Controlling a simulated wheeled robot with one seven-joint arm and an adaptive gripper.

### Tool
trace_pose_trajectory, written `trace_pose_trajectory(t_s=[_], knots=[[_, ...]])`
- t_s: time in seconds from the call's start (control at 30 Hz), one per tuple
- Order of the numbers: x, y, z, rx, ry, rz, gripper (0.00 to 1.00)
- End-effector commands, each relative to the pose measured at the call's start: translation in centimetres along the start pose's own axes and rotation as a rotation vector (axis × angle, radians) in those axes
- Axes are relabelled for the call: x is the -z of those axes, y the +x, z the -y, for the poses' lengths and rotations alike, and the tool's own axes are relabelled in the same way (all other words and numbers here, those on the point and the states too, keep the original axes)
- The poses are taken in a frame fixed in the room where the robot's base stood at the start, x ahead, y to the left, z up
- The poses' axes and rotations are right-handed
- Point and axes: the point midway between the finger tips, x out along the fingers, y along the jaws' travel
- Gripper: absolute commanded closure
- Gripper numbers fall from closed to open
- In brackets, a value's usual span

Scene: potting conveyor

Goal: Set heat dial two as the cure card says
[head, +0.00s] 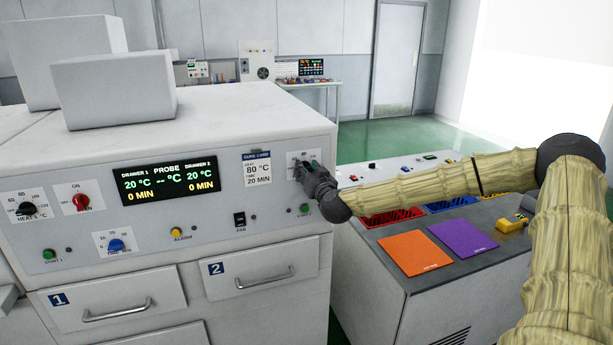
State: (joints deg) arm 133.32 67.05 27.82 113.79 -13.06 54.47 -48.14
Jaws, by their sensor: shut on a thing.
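The cure card (257,170) on the oven's front panel reads 80 °C and 20 MIN. Heat dial two's pale scale plate (303,156) is right of the card; its knob is hidden behind my gripper, so its setting cannot be read. My gripper (305,171) is at that plate, shut on what appears to be the dial's knob. The display (168,181) shows 20 °C and 0 MIN for both drawers, and dashes for the probe.
Heat dial one (27,209), a red knob (81,202) and a blue knob (116,245) are at left. A fan switch (239,219) and a green button (304,209) are below my gripper. A bench with orange (414,253) and purple (462,238) mats stands right.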

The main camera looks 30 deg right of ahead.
Motion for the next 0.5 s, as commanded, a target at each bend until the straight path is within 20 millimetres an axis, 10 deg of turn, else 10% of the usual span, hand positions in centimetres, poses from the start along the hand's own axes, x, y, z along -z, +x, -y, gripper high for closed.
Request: trace_pose_trajectory(t_s=[0.5], knots=[[-0.48, 0.03, -0.26, 0.000, 0.482, -0.004, 0.86]])
